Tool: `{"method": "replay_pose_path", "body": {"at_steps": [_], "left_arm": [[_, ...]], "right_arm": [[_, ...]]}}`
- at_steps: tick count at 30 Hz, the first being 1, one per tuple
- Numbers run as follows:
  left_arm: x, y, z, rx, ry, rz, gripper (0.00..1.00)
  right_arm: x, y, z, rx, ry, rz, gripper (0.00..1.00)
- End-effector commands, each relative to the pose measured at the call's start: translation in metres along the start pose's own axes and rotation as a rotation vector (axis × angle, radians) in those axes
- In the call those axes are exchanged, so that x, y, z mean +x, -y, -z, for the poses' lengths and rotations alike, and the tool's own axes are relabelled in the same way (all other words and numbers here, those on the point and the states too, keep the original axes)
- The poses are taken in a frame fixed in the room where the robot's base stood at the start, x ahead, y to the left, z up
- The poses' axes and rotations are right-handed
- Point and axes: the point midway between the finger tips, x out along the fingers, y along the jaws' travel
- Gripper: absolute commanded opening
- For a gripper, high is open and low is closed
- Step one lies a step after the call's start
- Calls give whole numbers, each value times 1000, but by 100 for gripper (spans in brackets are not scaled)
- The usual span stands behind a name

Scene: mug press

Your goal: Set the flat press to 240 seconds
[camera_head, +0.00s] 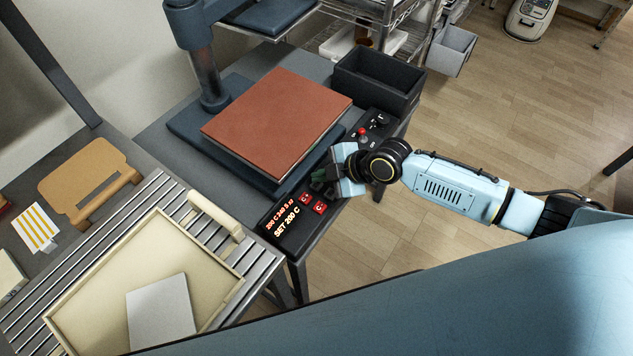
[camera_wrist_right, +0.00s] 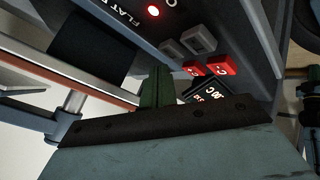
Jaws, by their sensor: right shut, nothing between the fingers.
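The flat press has a reddish-brown square pad (camera_head: 277,120) on its dark base, and a control panel along its front edge. The panel's display (camera_head: 284,220) shows red text that seems to read 200 C 240 S and white text SET 200 C. Red buttons (camera_head: 319,207) sit beside the display; in the right wrist view red buttons (camera_wrist_right: 222,65) and grey buttons (camera_wrist_right: 198,38) show. My right gripper (camera_head: 322,184) is shut and empty at the panel, its dark green fingers (camera_wrist_right: 157,88) close to the buttons; contact cannot be told. My left gripper is out of view.
A black bin (camera_head: 378,80) stands behind the panel's far end, near a red knob or lamp (camera_head: 362,133). A cream tray (camera_head: 82,292) holding a pale sheet (camera_head: 161,311) rests on slatted rails at left. Wooden floor is open at right.

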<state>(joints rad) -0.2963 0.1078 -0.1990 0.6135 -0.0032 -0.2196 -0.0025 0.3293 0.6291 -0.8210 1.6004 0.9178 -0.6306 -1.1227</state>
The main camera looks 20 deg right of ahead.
Motion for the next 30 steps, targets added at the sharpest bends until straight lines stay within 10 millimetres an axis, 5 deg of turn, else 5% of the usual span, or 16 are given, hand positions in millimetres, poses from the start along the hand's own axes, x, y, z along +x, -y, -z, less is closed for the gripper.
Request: {"method": "replay_pose_path", "body": {"at_steps": [15,30], "left_arm": [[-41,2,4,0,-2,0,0],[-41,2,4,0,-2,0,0]], "right_arm": [[-34,-25,25,-1,-1,-1,0],[-34,-25,25,0,0,0,0]]}}
